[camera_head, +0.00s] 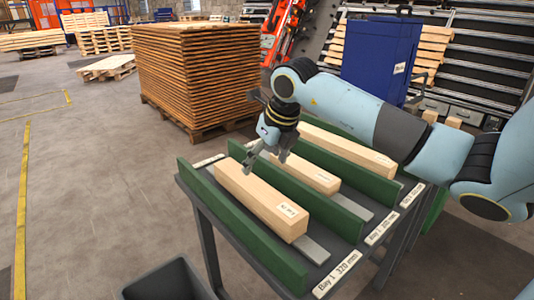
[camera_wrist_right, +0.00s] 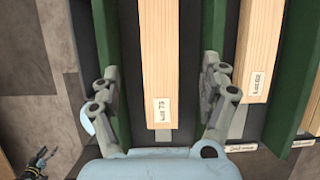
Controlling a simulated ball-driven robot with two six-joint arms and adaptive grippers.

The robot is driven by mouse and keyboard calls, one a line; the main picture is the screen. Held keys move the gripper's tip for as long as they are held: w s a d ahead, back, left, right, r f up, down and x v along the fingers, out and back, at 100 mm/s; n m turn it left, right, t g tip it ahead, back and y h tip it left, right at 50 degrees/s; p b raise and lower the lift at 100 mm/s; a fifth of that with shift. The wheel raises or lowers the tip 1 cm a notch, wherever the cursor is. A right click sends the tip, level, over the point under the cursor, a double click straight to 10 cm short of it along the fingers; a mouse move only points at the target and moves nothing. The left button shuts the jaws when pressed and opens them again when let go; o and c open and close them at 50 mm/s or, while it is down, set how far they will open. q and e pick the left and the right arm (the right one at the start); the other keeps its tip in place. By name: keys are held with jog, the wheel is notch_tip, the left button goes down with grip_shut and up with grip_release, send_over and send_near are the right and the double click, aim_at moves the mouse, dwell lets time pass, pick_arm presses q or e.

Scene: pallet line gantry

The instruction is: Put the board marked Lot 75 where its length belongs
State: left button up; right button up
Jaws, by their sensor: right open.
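The board marked Lot 75 (camera_wrist_right: 165,65) lies lengthwise between two green dividers, its label near the close end. It appears to be the nearest board (camera_head: 262,200) in the head view, in the bay whose plate (camera_head: 338,275) reads Bay 1 320 mm. My right gripper (camera_head: 265,158) is over this board's far part; in the right wrist view (camera_wrist_right: 160,85) its open fingers are on either side of the board, apart from it. A dark claw (camera_wrist_right: 38,165), seemingly my left gripper, shows small at lower left; its opening is unclear.
Two more boards lie in the middle bay (camera_head: 315,178) and far bay (camera_head: 350,150). Green dividers (camera_head: 335,210) separate the bays. The middle plate (camera_head: 381,228) is hard to read. A dark bin (camera_head: 165,282) stands before the table; a tall wood stack (camera_head: 195,80) stands behind.

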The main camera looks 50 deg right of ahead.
jog(key=v, duration=0.2)
jog(key=shift+s+r, duration=0.1)
jog(key=shift+r, duration=0.2)
dwell(0.4)
